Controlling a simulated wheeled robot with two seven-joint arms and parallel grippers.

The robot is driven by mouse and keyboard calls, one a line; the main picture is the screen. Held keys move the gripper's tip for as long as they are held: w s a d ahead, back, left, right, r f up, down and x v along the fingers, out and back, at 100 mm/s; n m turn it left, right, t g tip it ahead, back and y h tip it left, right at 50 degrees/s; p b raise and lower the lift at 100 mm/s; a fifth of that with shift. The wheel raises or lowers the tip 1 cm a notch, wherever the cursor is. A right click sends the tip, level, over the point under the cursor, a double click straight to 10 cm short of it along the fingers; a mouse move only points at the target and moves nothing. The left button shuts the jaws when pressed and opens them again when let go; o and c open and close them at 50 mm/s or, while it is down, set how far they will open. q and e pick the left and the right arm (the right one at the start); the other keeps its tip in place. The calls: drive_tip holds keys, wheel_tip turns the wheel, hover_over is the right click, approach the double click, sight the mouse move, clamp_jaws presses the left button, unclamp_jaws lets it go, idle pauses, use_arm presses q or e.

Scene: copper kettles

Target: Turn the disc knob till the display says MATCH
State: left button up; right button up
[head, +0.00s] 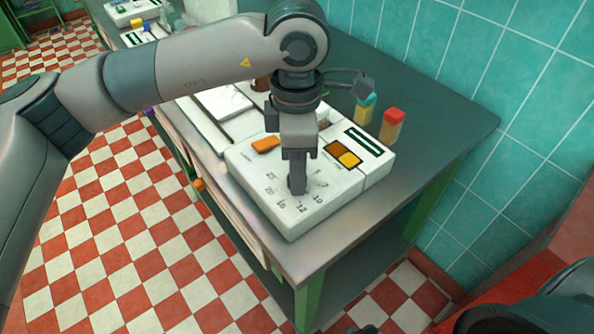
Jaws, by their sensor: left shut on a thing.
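A white control box (284,222) stands near the front corner of the grey table. Its top bears a dial with printed numbers around it. My left gripper (297,186) points straight down at the middle of this dial and is shut on the disc knob, which its fingers mostly hide. A display with an orange and a yellow patch (349,159) sits on the box to the right of the gripper; I cannot read any word on it. A dark green slot (363,142) lies behind the display. My right gripper is not in view.
The table's right part (440,115) is clear, up to the tiled wall (500,110).

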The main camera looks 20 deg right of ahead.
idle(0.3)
use_arm(q)
drive_tip(key=o, duration=1.1)
drive_tip(key=shift+r, duration=0.55)
wheel_tip(320, 180, up, 16)
drive_tip(key=shift+r+b, duration=0.2)
drive_tip(key=shift+b, duration=0.6)
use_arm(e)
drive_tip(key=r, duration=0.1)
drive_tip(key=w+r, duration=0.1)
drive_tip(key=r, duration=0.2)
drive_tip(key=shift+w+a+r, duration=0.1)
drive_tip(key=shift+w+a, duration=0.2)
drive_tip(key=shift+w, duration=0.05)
